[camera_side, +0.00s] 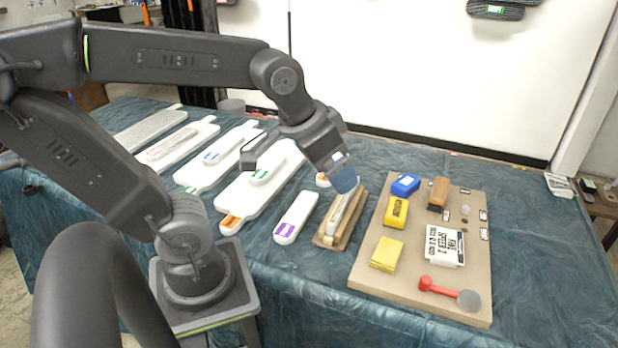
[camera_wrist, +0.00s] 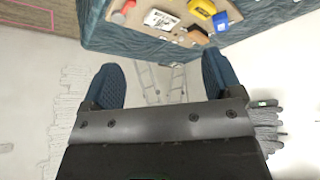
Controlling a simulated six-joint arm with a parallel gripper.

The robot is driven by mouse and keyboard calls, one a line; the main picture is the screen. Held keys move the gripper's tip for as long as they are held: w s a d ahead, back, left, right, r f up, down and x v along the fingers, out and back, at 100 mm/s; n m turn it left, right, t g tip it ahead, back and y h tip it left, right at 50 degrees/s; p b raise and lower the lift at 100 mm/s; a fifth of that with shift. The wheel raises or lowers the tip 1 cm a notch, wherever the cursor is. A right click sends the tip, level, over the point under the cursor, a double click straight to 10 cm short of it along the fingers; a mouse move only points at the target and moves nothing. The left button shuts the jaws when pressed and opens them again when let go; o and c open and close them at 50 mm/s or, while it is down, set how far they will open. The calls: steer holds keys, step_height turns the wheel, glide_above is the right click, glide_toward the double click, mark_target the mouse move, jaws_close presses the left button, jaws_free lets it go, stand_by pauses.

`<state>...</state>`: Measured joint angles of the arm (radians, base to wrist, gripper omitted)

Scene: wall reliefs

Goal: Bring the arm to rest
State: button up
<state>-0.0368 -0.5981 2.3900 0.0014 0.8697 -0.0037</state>
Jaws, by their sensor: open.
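My gripper (camera_side: 342,178) hangs at the end of my bent arm, above the blue cloth-covered table in the side view. Its blue fingertip lies in front of the top end of a wooden block with a white strip (camera_side: 340,220); I cannot tell whether they touch. In the wrist view my gripper (camera_wrist: 162,75) has its two blue fingers wide apart with nothing between them. Beyond them are a pale wall and a faint ladder-like relief (camera_wrist: 163,82).
A brown board (camera_side: 400,275) at right holds a blue block (camera_side: 405,185), yellow blocks (camera_side: 396,211), a printed white box (camera_side: 445,246) and a red-handled tool (camera_side: 440,288). Several white handled boards (camera_side: 240,195) lie at left. The table's right side (camera_side: 540,240) is clear.

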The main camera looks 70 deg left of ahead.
steer(key=s, duration=0.1)
steer(key=s+f, duration=0.1)
steer(key=s+d, duration=0.1)
steer(key=s, duration=0.1)
steer(key=shift+f, duration=0.15)
